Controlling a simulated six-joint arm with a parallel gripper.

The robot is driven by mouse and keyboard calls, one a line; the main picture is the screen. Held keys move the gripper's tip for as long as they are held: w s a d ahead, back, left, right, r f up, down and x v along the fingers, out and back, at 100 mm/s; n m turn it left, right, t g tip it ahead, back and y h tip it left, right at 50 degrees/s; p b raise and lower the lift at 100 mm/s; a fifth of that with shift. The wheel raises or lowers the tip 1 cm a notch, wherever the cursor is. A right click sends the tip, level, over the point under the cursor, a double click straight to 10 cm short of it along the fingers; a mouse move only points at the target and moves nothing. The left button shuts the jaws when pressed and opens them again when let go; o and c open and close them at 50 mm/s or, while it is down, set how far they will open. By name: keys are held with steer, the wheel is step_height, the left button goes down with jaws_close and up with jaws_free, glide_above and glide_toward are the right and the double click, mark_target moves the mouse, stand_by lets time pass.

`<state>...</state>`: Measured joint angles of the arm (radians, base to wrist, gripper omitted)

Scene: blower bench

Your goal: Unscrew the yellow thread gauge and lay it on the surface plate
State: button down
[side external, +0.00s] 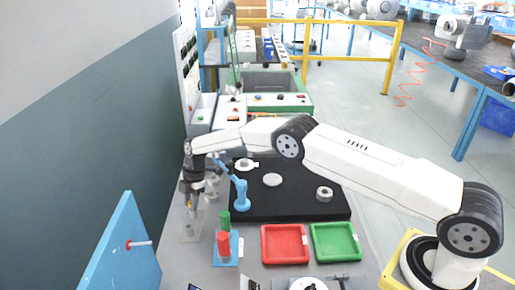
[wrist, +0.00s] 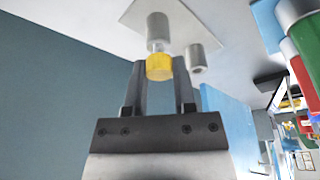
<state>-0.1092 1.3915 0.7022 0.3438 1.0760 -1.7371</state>
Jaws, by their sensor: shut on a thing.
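The yellow thread gauge (wrist: 159,67) is a short knurled-looking cylinder between my fingertips in the wrist view. My gripper (wrist: 160,80) is shut on it. A short pale shank shows between the gauge and a grey cylinder (wrist: 157,26) in line with it; I cannot tell whether the thread is still engaged. In the side view my gripper (side external: 190,207) points down over a light grey base plate (side external: 190,234) at the left, and the gauge is hardly visible there. The black surface plate (side external: 325,211) lies to the right, with broad bare areas.
A second grey cylinder (wrist: 197,58) stands close beside the gauge. A blue stand with green (side external: 225,220) and red (side external: 223,243) cylinders is right of my gripper. A blue hooked fixture (side external: 241,191), red tray (side external: 285,244) and green tray (side external: 335,242) lie further right. A wall is left.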

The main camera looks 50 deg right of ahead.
steer(key=shift+w+d+n+g, duration=0.15)
steer(key=shift+d+n+g, duration=0.15)
steer(key=shift+n, duration=0.8)
steer(key=c, duration=0.7)
jaws_free()
steer(key=shift+a, duration=0.1)
steer(key=shift+a, duration=0.1)
